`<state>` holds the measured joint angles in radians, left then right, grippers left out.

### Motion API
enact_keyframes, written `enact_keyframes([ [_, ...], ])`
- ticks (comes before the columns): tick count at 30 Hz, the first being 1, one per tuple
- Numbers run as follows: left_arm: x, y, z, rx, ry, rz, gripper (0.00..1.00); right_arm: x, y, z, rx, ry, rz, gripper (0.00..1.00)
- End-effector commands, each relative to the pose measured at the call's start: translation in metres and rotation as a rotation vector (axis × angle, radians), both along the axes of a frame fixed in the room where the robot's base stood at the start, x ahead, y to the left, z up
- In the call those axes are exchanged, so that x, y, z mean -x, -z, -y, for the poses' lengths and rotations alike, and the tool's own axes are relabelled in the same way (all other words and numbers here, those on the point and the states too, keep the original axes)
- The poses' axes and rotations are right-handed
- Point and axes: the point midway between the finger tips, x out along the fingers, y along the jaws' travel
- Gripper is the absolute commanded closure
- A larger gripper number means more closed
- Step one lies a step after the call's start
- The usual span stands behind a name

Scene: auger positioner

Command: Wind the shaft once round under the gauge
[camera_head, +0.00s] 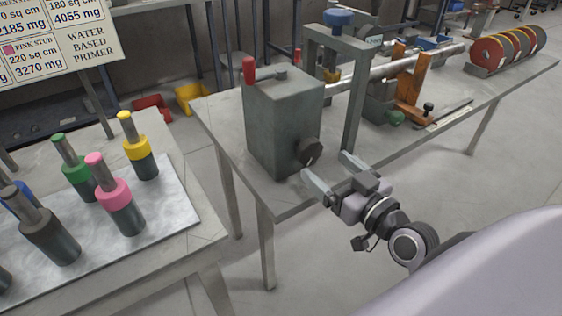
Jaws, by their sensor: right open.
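A grey-green gearbox block (283,115) stands at the near end of the long table. A crank with a red handle (250,70) sits on its top, and a dark knob (308,151) is on its front side. A metal shaft (390,64) runs from behind the block toward the back right. A grey frame (354,95) with a blue knob (338,19) stands over the shaft; I cannot tell whether it carries the gauge. My right gripper (330,170) is open and empty, just below and right of the dark knob, apart from the crank. My left gripper is out of view.
An orange bracket (413,80) stands by the shaft, and several red and yellow discs (490,56) sit at the far end. The left table holds a tray (165,215) with several coloured stubs. A sign (88,42) stands behind it.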

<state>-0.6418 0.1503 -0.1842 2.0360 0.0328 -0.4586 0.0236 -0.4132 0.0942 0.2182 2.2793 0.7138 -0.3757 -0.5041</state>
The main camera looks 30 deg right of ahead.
Motion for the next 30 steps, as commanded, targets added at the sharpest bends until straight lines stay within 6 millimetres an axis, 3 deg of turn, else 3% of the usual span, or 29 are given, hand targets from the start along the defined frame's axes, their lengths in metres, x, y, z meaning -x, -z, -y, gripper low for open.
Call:
enact_keyframes([
  [5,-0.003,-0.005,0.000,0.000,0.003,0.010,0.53,-0.008,-0.006,0.001,-0.001,0.003,0.017,0.13],
  [19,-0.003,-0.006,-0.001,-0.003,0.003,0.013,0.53,-0.061,-0.005,-0.003,-0.003,0.002,0.014,0.13],
  [30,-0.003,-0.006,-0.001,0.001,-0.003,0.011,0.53,-0.071,-0.004,-0.004,0.000,0.002,0.011,0.13],
])
